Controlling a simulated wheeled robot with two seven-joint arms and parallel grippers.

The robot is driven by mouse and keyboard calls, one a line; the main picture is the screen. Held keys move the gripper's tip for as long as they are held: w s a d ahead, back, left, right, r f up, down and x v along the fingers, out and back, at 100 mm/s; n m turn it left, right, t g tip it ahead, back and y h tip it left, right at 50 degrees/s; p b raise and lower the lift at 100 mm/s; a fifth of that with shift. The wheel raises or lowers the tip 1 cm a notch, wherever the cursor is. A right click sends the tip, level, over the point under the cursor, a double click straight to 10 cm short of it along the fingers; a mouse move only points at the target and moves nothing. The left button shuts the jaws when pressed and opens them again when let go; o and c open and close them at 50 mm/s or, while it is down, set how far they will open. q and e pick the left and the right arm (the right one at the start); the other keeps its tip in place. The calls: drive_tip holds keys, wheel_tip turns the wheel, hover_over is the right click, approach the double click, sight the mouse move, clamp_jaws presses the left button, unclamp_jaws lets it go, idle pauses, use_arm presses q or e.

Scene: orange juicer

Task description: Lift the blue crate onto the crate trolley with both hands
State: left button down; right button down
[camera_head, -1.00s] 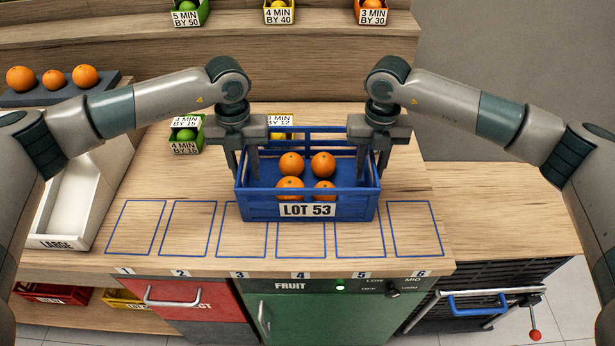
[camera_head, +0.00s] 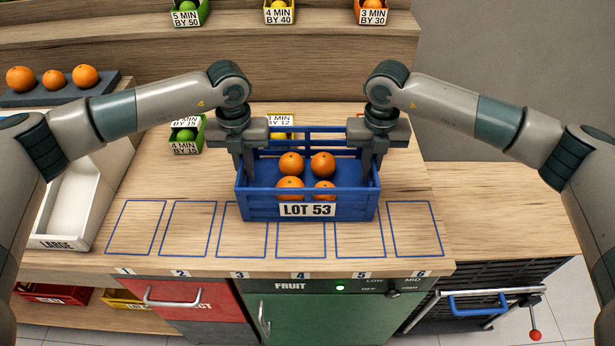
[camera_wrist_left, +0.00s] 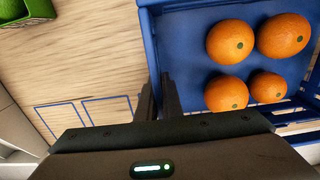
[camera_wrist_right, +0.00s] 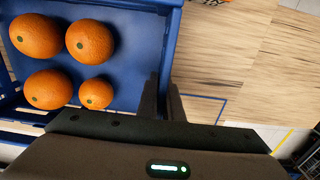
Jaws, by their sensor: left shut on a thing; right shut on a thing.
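The blue crate (camera_head: 262,208) stands on the wooden counter with several oranges inside and a LOT 53 label on its front. My left gripper (camera_head: 247,172) is shut on its left side wall, and my right gripper (camera_head: 373,170) is shut on its right side wall. In the left wrist view the fingers (camera_wrist_left: 160,98) straddle the crate's wall (camera_wrist_left: 150,45). In the right wrist view the fingers (camera_wrist_right: 162,100) straddle the opposite wall (camera_wrist_right: 172,45). What looks like the trolley (camera_head: 480,303), with a blue handle, stands low at the right, partly under the side counter.
Numbered outlined squares (camera_head: 187,228) line the counter's front. A white LARGE tray (camera_head: 68,200) is at the left, and a green bin (camera_head: 187,136) stands behind the crate's left. The side counter (camera_head: 500,210) at the right is bare.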

use_arm(q)
drive_tip(key=shift+r, duration=0.2)
use_arm(e)
drive_tip(key=shift+r, duration=0.15)
